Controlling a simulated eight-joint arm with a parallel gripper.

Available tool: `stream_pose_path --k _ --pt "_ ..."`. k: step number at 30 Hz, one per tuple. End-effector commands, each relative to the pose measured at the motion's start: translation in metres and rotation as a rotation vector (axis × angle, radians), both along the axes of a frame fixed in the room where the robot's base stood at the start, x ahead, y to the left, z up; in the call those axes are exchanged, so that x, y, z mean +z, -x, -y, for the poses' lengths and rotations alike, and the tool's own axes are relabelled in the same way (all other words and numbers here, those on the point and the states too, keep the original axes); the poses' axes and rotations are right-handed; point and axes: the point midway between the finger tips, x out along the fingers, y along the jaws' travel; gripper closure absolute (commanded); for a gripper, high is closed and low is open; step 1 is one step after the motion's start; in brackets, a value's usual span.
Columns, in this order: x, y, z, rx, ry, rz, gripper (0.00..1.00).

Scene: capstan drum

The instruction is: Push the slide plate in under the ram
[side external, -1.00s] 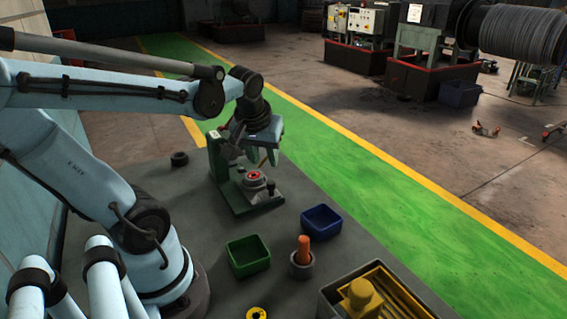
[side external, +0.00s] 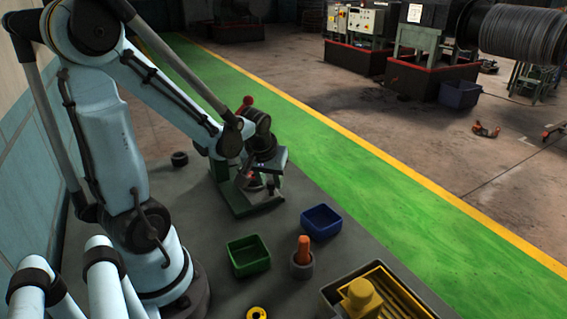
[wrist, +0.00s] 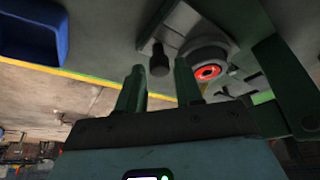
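The green press (side external: 232,196) stands on the grey bench, with a red-knobbed lever (side external: 247,102) at its top. The slide plate (wrist: 183,22) is a grey metal plate with a black knob (wrist: 160,62). A round grey piece with a red centre (wrist: 207,71) sits at the plate in the wrist view. My gripper (wrist: 160,80) has its two green fingers apart, with nothing between them. The black knob shows just beyond the fingertips; I cannot tell whether they touch. In the side view my gripper (side external: 265,176) is low at the press front and hides most of the plate. The ram is not clearly seen.
A green bin (side external: 248,256), a blue bin (side external: 321,221) and a grey cup with an orange handle (side external: 302,262) stand in front of the press. A yellow-topped tray (side external: 345,305) is at the front edge. A dark ring (side external: 179,159) lies left of the press.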

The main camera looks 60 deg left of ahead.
Motion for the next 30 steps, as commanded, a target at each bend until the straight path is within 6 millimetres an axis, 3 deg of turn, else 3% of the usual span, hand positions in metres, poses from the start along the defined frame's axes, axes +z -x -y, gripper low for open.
stream_pose_path --k 12,19,30 --pt "-0.0038 -0.0008 -0.001 0.0 0.0 0.0 0.65" --pt "-0.0036 -0.0008 -0.0008 0.0 0.0 0.0 0.98" --pt "-0.0035 -0.0013 -0.0096 0.002 0.001 -0.001 1.0"
